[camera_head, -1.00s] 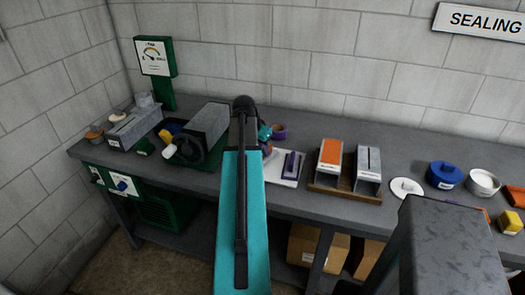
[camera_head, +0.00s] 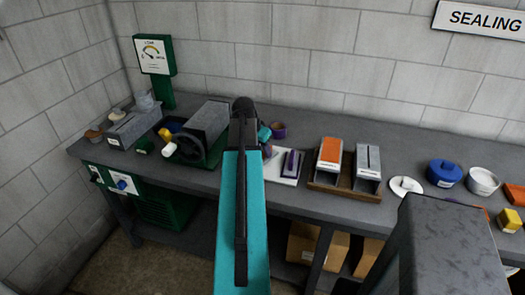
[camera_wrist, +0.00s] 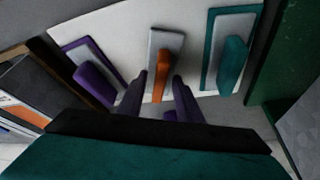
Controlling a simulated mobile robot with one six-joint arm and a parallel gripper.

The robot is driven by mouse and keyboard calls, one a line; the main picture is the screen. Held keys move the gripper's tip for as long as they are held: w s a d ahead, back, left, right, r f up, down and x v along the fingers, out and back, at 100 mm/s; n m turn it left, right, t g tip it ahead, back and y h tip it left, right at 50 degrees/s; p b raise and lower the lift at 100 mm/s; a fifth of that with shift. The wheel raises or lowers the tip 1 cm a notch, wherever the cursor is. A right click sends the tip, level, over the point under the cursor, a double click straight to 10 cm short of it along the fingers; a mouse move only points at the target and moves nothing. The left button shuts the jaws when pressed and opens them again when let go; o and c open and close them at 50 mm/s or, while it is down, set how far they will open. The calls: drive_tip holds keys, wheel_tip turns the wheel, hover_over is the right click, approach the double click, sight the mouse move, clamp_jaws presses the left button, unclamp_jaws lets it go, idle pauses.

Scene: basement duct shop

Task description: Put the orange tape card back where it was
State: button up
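In the wrist view, a white board (camera_wrist: 112,28) carries three flat tools side by side. The middle one has a grey plate and an orange handle (camera_wrist: 159,87). A purple one (camera_wrist: 93,75) lies to its left and a teal one (camera_wrist: 232,58) to its right. My gripper (camera_wrist: 160,80) is open, its two dark fingers on either side of the orange handle with gaps showing. In the head view my arm hides most of this. A metal box with an orange top (camera_head: 331,150) stands in a wooden rack (camera_head: 343,192). I cannot tell which orange piece is the tape card.
A second grey box (camera_head: 368,160) shares the rack. A white lid (camera_head: 406,186), a blue tub (camera_head: 444,173) and a white roll (camera_head: 483,181) lie to the right. A green-based machine (camera_head: 205,130) stands to the left. A purple roll (camera_head: 278,130) is behind the board.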

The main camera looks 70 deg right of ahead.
drive_tip(key=shift+r, duration=0.25)
drive_tip(key=b+v, duration=0.2)
drive_tip(key=v, duration=0.9)
drive_tip(key=shift+r, duration=0.4)
drive_tip(key=shift+w+a+r, duration=0.1)
idle(0.5)
